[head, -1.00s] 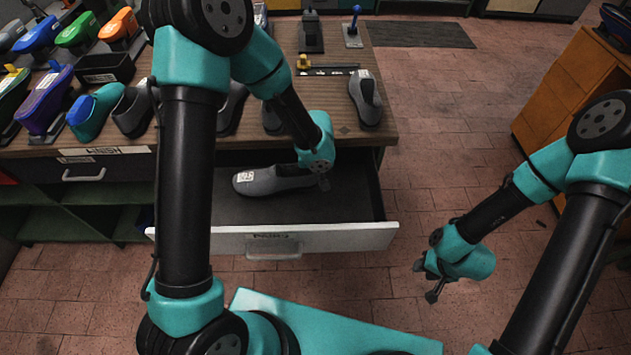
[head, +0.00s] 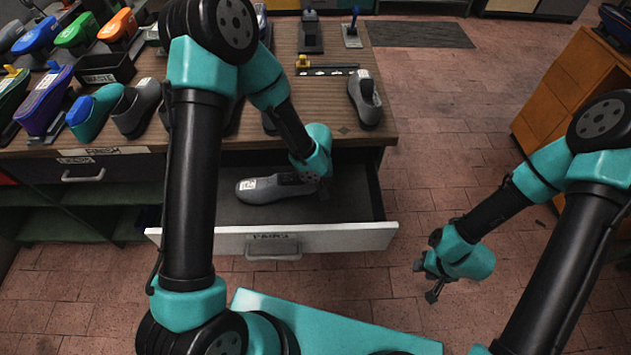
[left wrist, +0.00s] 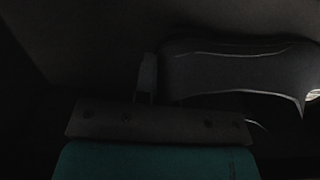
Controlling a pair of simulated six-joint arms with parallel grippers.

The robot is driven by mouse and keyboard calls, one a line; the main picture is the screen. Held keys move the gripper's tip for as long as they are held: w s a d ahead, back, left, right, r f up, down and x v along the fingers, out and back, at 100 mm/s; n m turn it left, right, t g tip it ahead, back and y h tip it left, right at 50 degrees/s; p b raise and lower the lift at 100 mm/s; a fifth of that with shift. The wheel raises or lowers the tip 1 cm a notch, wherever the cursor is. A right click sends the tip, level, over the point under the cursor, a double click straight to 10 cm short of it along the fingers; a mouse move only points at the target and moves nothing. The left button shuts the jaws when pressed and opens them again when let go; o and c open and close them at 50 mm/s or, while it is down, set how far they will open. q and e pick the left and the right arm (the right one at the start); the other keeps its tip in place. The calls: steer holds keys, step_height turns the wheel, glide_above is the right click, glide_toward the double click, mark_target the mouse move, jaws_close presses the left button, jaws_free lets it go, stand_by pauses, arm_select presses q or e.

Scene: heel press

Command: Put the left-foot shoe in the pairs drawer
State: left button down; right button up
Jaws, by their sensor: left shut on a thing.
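A grey shoe (head: 268,190) with a white label lies lengthwise in the open drawer marked PAIRS (head: 350,236), its labelled end to the left. My left gripper (head: 300,179) is inside the drawer, shut on the right end of this shoe. Whether the shoe rests fully on the drawer floor is hard to tell. In the dark left wrist view the shoe (left wrist: 235,72) shows beside a finger of my left gripper (left wrist: 147,78). My right gripper (head: 430,281) hangs empty over the floor, right of the drawer, and its fingers look apart.
Another grey shoe (head: 365,100) stands on the bench (head: 330,115) above the drawer. Coloured shoes and a dark bin (head: 105,70) fill the bench's left side. A wooden cabinet (head: 575,90) stands at the right. The floor between is clear.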

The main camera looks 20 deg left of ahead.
arm_select(q)
steer(key=c, duration=1.2)
jaws_free()
steer(key=shift+f, duration=0.1)
steer(key=shift+r, duration=6.15)
steer(key=shift+o, duration=0.3)
